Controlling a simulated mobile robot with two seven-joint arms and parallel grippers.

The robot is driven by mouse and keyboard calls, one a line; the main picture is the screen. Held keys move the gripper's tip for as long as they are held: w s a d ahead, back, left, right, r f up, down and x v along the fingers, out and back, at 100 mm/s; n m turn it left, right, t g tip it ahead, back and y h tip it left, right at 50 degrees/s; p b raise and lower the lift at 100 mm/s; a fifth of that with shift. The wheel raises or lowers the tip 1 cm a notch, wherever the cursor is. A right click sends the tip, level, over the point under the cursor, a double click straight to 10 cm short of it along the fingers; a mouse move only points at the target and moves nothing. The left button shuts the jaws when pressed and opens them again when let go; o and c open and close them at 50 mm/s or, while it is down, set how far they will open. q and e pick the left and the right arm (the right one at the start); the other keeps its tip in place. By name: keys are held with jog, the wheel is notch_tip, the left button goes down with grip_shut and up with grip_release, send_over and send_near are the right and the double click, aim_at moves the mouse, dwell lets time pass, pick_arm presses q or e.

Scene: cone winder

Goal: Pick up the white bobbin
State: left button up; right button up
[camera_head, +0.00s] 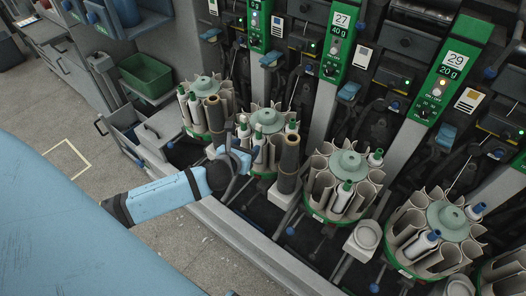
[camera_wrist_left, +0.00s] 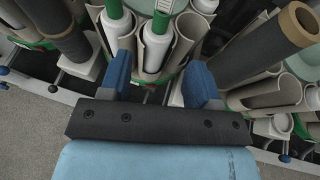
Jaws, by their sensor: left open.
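My left gripper (camera_head: 243,154) is at the front of the second bobbin carousel (camera_head: 269,118) from the left. In the left wrist view the blue fingers of this gripper (camera_wrist_left: 160,84) are apart. A white bobbin (camera_wrist_left: 155,46) with a green top stands in a carousel pocket just beyond and between the fingertips; I cannot tell whether they touch it. Another white bobbin (camera_wrist_left: 117,33) stands in the pocket to its left. Several white bobbins on this carousel look alike, so I cannot tell which one is meant. The bobbins' lower parts are hidden in their pockets. My right gripper is not in view.
A dark tube (camera_head: 289,164) stands right of my gripper, close to the carousel. More carousels stand left (camera_head: 205,106) and right (camera_head: 343,182). Green machine panels (camera_head: 341,40) rise behind. A green bin (camera_head: 146,76) sits at the left. The floor at lower left is clear.

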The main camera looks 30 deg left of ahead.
aim_at(257, 136)
pick_arm(q)
jog(key=x, duration=0.4)
jog(key=shift+w, duration=0.15)
jog(key=x, duration=0.4)
jog(key=shift+w+r, duration=0.25)
jog(key=shift+r, duration=0.15)
jog(key=shift+w+a+f, duration=0.15)
jog(key=shift+w+f, duration=0.1)
jog(key=shift+w, duration=0.15)
jog(key=c, duration=0.5)
